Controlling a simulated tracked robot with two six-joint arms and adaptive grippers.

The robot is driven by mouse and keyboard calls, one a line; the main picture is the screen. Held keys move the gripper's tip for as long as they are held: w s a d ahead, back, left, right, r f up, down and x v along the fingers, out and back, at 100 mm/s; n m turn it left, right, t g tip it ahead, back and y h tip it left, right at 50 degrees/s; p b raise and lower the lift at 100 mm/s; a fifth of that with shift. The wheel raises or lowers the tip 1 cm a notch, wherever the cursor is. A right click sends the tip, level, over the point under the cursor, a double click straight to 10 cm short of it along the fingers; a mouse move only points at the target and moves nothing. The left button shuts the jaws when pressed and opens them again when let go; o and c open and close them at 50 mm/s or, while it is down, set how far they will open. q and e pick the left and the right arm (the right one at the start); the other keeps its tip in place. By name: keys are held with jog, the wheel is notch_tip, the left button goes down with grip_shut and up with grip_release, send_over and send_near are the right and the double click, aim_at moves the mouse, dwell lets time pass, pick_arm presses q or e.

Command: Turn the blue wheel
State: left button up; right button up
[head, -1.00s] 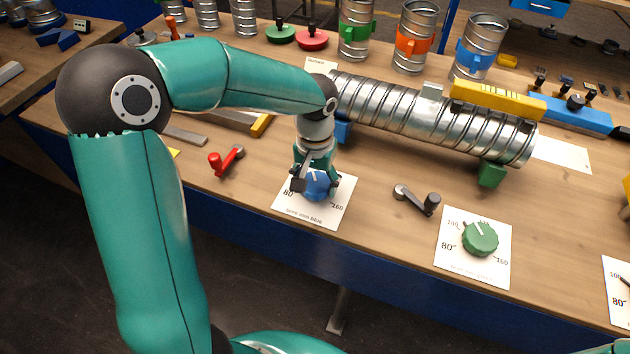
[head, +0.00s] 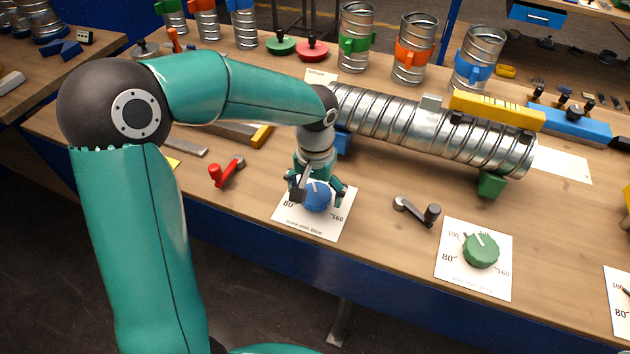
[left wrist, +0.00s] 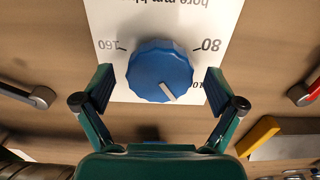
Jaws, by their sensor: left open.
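The blue wheel (head: 317,195) is a ribbed knob with a white pointer line, on a white card (head: 318,229) marked 80 and 160 near the bench's front edge. My left gripper (head: 316,194) is above the wheel, fingers spread to either side. In the left wrist view the wheel (left wrist: 159,70) lies just beyond and between the open fingertips (left wrist: 157,88), with a gap on both sides. Its white line points toward the lower right there, near a partly hidden 100 mark. My right gripper is not in view.
A green wheel (head: 481,250) on its card and a dark crank (head: 417,211) are to the right. A red crank (head: 226,171) lies to the left. The spiral duct (head: 430,128) lies behind on supports. Bare bench lies between the cranks and cards.

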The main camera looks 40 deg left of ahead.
aim_at(315, 195)
pick_arm(q)
notch_tip(315, 195, up, 12)
dwell(0.5)
jog(key=shift+f, duration=0.15)
